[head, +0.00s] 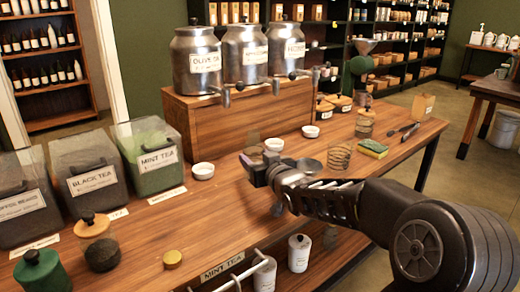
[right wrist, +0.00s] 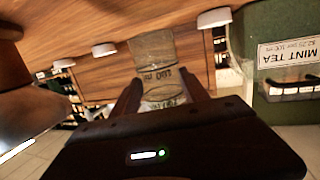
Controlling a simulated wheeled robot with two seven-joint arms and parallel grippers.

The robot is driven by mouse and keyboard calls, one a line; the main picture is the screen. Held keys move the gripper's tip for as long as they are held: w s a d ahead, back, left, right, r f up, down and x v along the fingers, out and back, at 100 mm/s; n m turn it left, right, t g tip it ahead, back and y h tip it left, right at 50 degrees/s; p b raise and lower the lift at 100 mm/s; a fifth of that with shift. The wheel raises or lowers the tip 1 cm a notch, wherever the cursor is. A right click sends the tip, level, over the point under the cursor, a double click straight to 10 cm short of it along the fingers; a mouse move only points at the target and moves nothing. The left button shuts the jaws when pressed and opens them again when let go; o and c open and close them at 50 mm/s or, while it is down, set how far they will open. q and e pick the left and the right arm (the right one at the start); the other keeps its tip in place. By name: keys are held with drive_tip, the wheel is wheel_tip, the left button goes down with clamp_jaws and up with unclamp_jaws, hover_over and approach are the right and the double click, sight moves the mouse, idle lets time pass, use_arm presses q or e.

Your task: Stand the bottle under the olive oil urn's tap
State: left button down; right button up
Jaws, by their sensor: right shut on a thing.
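The olive oil urn (head: 196,62) is a steel can with a white label, at the left of three urns on a wooden stand. Its tap (head: 226,97) sticks out at the front. My right gripper (head: 253,163) is in front of the stand and shut on a clear bottle (head: 252,138), largely hidden behind the gripper. In the right wrist view the bottle (right wrist: 153,50) lies between the two fingers, with printed volume marks. A white dish (head: 203,171) is on the table below the olive oil tap, left of the gripper. My left gripper is out of view.
More white dishes (head: 274,144) sit below the other taps. A mint tea bin (head: 153,160) stands at the left. A wire-like glass jar (head: 340,155) and a sponge (head: 373,148) are right of my gripper.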

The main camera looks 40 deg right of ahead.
drive_tip(key=shift+s+r, duration=0.15)
drive_tip(key=shift+r, duration=0.15)
drive_tip(key=shift+w+f, duration=0.1)
drive_tip(key=shift+w, duration=0.15)
drive_tip(key=shift+w+f, duration=0.15)
drive_tip(key=shift+w, duration=0.35)
drive_tip(key=w, duration=0.3)
drive_tip(key=w+f, duration=0.1)
drive_tip(key=w, duration=0.6)
drive_tip(key=shift+f, duration=0.3)
drive_tip(key=shift+x, duration=0.85)
drive_tip(key=shift+a+r, duration=0.15)
drive_tip(key=shift+f+b, duration=0.5)
drive_tip(key=shift+b, duration=0.35)
